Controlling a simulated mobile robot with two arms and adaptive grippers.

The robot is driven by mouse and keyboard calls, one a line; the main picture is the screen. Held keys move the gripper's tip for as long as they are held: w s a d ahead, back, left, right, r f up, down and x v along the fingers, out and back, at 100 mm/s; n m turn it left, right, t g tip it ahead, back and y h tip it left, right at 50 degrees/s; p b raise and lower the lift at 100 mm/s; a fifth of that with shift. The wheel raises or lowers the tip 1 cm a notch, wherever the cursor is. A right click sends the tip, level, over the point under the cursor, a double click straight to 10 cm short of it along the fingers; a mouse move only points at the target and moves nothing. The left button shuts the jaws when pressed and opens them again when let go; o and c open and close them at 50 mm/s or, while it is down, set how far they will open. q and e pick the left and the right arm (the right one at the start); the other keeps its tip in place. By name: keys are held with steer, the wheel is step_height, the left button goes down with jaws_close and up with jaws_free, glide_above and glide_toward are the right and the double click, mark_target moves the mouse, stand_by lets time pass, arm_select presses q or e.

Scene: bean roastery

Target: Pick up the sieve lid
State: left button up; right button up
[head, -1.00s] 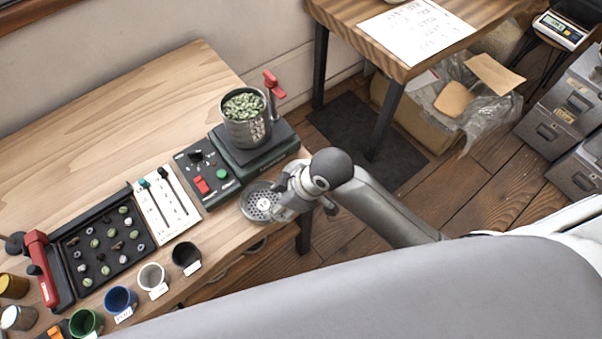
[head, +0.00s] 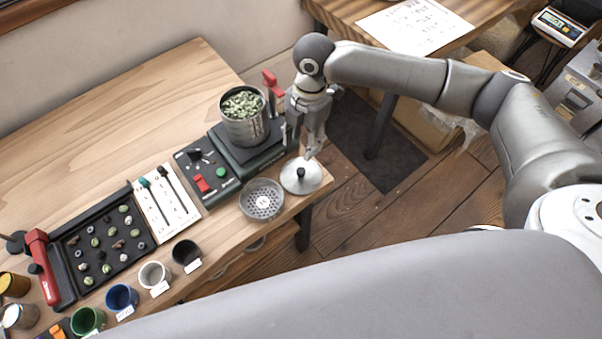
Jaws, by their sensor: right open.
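The sieve lid (head: 301,177) is a round, pale metal disc with a black knob in its middle. It lies at the table's right corner, close beside the perforated metal sieve (head: 261,200); I cannot tell whether they touch. My right gripper (head: 304,152) points down with its fingers apart and empty. Its tips are just behind and above the lid's knob, and the far rim of the lid is close to one fingertip. My left gripper is out of view.
A metal pot of green beans (head: 245,117) stands on the dark machine (head: 220,170), left of my right gripper, with a red handle (head: 271,82) behind. Several cups line the front edge, including a black one (head: 186,254). The table ends just right of the lid.

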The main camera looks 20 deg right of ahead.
glide_above(301, 170)
steer(key=w, duration=0.1)
steer(key=f, duration=0.5)
steer(key=shift+w+d+f, duration=0.1)
steer(key=shift+d, duration=0.15)
steer(key=f+p, duration=0.1)
steer(key=f, duration=0.1)
steer(key=s+f, duration=0.1)
steer(key=f, duration=0.1)
steer(key=shift+s+a+f+p, duration=0.1)
steer(key=shift+a+f+p, duration=0.1)
steer(key=shift+f+p, duration=0.2)
steer(key=shift+f, duration=0.3)
jaws_close()
